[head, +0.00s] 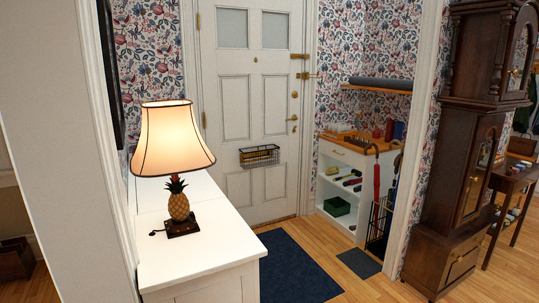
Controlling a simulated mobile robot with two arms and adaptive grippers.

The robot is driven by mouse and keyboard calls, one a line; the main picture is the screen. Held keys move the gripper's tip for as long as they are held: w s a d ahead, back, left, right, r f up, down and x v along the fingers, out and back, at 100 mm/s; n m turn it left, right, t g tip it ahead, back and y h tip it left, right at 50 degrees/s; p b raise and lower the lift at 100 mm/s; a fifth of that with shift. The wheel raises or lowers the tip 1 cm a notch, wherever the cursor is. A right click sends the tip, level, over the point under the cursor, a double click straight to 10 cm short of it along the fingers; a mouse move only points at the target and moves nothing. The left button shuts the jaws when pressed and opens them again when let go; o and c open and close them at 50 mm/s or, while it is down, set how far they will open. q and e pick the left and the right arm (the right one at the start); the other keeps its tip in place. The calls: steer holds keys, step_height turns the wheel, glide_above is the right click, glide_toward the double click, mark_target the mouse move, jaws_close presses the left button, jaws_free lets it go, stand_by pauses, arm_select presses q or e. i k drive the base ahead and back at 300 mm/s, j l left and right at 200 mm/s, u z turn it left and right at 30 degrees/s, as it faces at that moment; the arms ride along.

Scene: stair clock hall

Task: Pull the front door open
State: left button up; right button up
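The white panelled front door (236,130) stands upright at the back of the hall and looks closed in its frame. It has two frosted panes at the top. A brass lever handle (292,118) sits on its right side, with a round brass lock (294,95) above it. Brass latch fittings (300,57) show higher up at the right edge, and hinges show on the left edge. A wire basket (259,156) hangs low on the door. Neither of my grippers is in view.
A white cabinet (195,255) with a lit pineapple lamp (178,160) stands at left. A blue mat (296,268) lies before the door. A shelf unit (343,185), umbrella stand (379,222) and tall clock (462,150) stand at right. Floor between is open.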

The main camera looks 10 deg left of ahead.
mark_target(248, 103)
steer(key=i+l+z, duration=0.2)
steer(key=i+z, duration=0.55)
steer(key=i, duration=0.2)
steer(key=i+l, duration=0.1)
steer(key=i, duration=0.35)
steer(key=i+l+u, duration=0.1)
steer(key=i, duration=0.35)
steer(key=i+l+u, duration=0.1)
steer(key=i, duration=0.35)
steer(key=i+j+u, duration=0.15)
steer(key=i+u, duration=0.5)
steer(key=u, duration=0.2)
steer(key=i+u, duration=0.4)
steer(key=i+j+z, duration=0.35)
steer(key=i, duration=0.2)
steer(key=i+j+z, duration=0.35)
steer(key=i+j, duration=0.1)
steer(key=i, duration=0.1)
